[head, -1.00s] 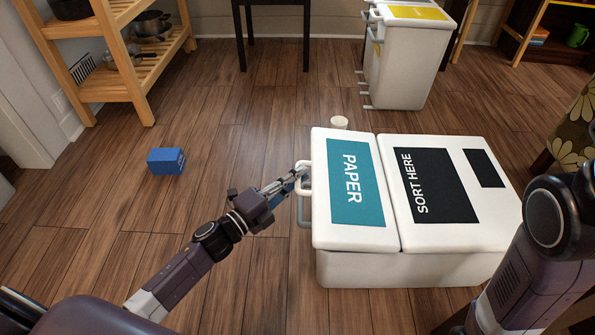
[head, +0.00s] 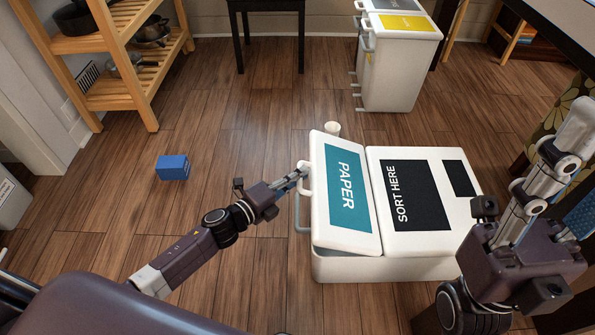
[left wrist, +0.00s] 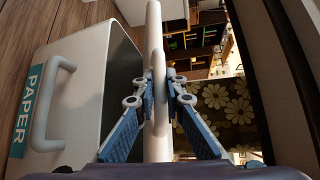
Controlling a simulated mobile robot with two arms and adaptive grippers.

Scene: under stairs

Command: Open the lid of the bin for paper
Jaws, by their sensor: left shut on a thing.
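The white bin lies in front of me. Its teal-labelled PAPER lid (head: 345,185) is raised at its left edge, tilted, with a dark gap at the near side. My left gripper (head: 300,177) is shut on the lid's handle (head: 305,181). In the left wrist view the blue finger pads clasp the handle bar (left wrist: 157,70). That view also shows the bin's front with a PAPER label (left wrist: 27,108) and a lower handle (left wrist: 43,125). My right gripper (head: 578,170) is open and empty at the right edge, partly cut off.
The SORT HERE panel (head: 412,195) covers the bin's right part. A blue box (head: 173,167) lies on the floor to the left. A wooden shelf (head: 125,55) and another bin (head: 392,75) stand farther back.

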